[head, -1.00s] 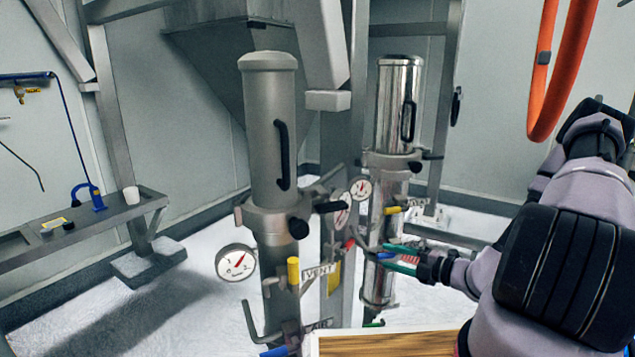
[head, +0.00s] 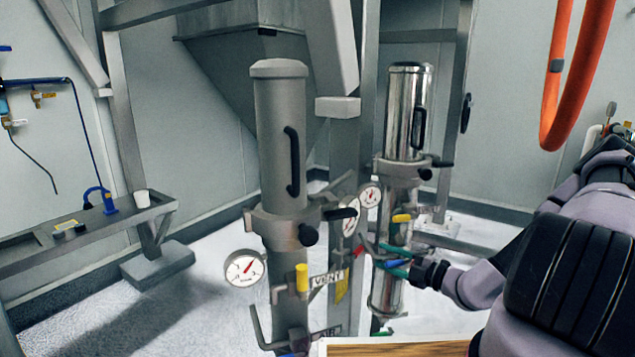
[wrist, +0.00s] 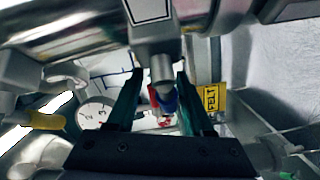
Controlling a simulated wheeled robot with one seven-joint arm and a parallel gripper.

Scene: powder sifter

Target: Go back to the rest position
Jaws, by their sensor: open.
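My gripper (head: 382,259) is at the lower part of the polished cylinder (head: 405,115), its green fingers apart. In the wrist view my gripper (wrist: 155,85) has its fingers on either side of a metal fitting (wrist: 160,60) with a small blue and red part (wrist: 166,101) between them. I cannot tell whether the fingers touch it. My arm reaches in from the right. A grey cylinder (head: 272,145) with a black handle stands nearer, left of the gripper.
Pressure gauges (head: 244,268) and yellow-handled valves (head: 302,278) stick out beside the cylinders. A steel bench (head: 90,232) is at left. An orange hose (head: 578,80) hangs at upper right. A wooden board (head: 395,349) is at the bottom edge.

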